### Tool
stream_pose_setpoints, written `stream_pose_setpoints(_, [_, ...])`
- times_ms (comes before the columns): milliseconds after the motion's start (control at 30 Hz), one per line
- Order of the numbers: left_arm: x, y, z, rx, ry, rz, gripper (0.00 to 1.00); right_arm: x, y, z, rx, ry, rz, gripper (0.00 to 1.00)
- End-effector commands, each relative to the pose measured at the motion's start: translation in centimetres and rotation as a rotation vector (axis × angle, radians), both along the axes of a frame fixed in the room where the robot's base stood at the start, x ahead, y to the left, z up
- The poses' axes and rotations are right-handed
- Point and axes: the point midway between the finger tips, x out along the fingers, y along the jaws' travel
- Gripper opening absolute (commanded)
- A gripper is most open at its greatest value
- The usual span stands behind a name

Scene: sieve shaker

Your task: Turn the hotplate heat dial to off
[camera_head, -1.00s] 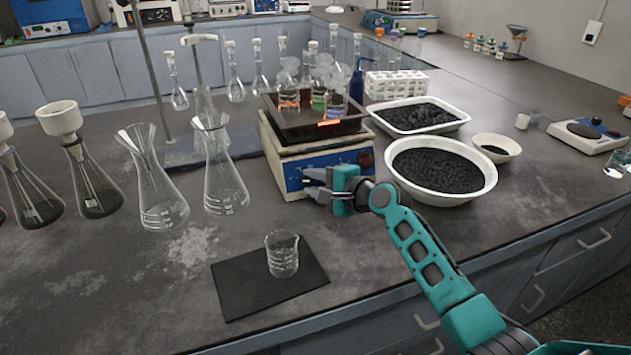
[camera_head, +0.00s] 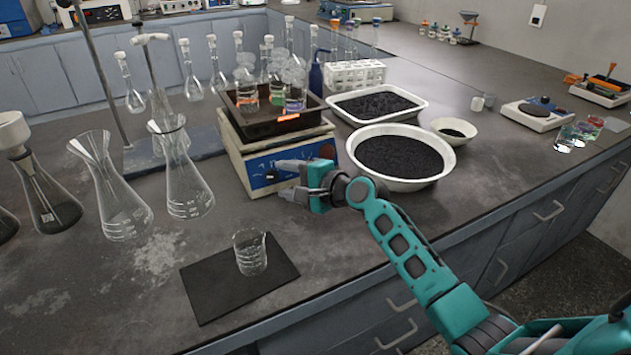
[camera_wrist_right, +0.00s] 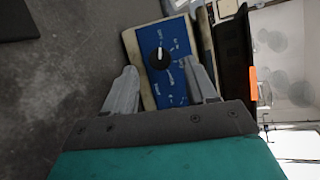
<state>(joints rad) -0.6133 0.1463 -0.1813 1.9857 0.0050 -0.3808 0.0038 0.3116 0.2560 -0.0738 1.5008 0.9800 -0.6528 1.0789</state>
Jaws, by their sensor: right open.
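The hotplate (camera_head: 232,150) is a cream box with a blue front panel and a dark tray on top. Its heat dial (camera_wrist_right: 159,58) is a black round knob with a white pointer line, seen in the right wrist view; the panel's small lettering is not readable. My right gripper (camera_head: 278,181) is open in front of the blue panel. In the right wrist view its two grey fingers (camera_wrist_right: 159,70) stand on either side of the dial, apart from it as far as I can see. In the head view the gripper partly covers the panel. My left gripper is out of view.
A round bowl of black grains (camera_head: 440,178) and a white tray of black grains (camera_head: 420,99) stand right of the hotplate. Glass flasks (camera_head: 187,190) stand at left. A beaker (camera_head: 250,252) is on a black mat (camera_head: 205,300) in front. Glassware stands on the hotplate's tray.

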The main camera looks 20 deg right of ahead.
Motion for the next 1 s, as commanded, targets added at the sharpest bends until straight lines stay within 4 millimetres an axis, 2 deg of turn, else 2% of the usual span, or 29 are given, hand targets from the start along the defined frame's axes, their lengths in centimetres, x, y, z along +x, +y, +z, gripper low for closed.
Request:
stream_pose_setpoints(200, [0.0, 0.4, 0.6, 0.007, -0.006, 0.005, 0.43, -4.2, -2.2, 1.4, -0.004, 0.002, 0.0, 0.57])
stream_pose_setpoints(433, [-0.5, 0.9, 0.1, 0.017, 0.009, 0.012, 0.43, -7.4, -3.9, 2.3, -0.003, 0.001, 0.0, 0.57])
stream_pose_setpoints(633, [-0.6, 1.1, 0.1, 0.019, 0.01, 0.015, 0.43, -8.4, -4.4, 2.7, -0.002, 0.0, 0.0, 0.57])
stream_pose_setpoints(1000, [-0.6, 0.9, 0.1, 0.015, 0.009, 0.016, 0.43, -8.4, -4.4, 2.7, -0.002, 0.001, 0.0, 0.57])
